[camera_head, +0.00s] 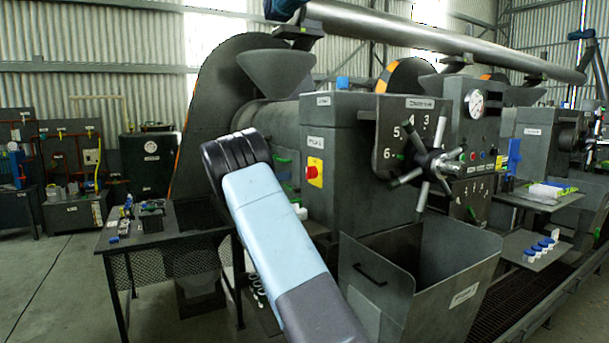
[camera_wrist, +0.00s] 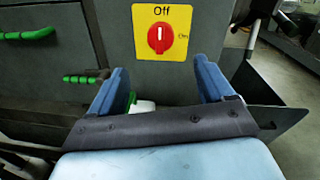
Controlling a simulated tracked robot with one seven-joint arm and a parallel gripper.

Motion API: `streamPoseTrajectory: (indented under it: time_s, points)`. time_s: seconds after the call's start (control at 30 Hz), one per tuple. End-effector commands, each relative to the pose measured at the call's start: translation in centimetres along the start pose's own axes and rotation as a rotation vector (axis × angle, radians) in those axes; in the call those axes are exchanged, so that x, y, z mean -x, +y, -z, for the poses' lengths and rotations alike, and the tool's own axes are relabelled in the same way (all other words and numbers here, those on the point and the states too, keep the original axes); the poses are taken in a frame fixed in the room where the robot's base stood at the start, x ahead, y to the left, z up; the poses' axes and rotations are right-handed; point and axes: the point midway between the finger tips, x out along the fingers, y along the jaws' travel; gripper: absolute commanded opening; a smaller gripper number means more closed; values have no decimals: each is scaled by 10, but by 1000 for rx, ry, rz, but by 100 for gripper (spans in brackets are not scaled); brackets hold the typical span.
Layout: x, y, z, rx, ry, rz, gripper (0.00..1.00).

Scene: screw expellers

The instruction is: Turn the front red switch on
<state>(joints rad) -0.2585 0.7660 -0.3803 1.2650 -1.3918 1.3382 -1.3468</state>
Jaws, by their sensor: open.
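The front red switch (camera_wrist: 160,38) is a round red knob on a yellow plate marked "Off" at the top and, in smaller letters, "On" at the right. Its white mark stands upright, towards "Off". It also shows in the head view on the side of the grey machine (camera_head: 312,172). My gripper (camera_wrist: 165,82) is open and empty, with its two blue fingers apart below the plate, one to each side. It does not touch the knob. In the head view my arm crosses the middle, and the gripper's fingers cannot be made out there.
Green handles (camera_wrist: 28,34) stick out from the panel left of the plate. A grey hopper bin (camera_head: 420,275) stands right of my arm. A dark table (camera_head: 165,235) with small parts stands at the left. A spoked handwheel (camera_head: 432,162) is on the machine front.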

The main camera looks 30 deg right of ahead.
Motion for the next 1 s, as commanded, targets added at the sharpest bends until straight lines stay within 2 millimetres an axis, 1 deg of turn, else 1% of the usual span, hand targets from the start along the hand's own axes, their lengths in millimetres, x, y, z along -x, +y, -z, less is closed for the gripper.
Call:
streamPoseTrajectory:
  time_s: [0.03, 0.4, 0.6, 0.8, 1.0]
  points:
    - [-8, -1, 0, 0, 1, 3, 81]
    - [-72, -1, 1, -1, 2, 3, 81]
    - [-103, -1, 1, 0, 2, 2, 81]
    - [-121, 0, 0, -1, 2, 0, 81]
    - [-127, 0, 1, -1, 2, -1, 81]
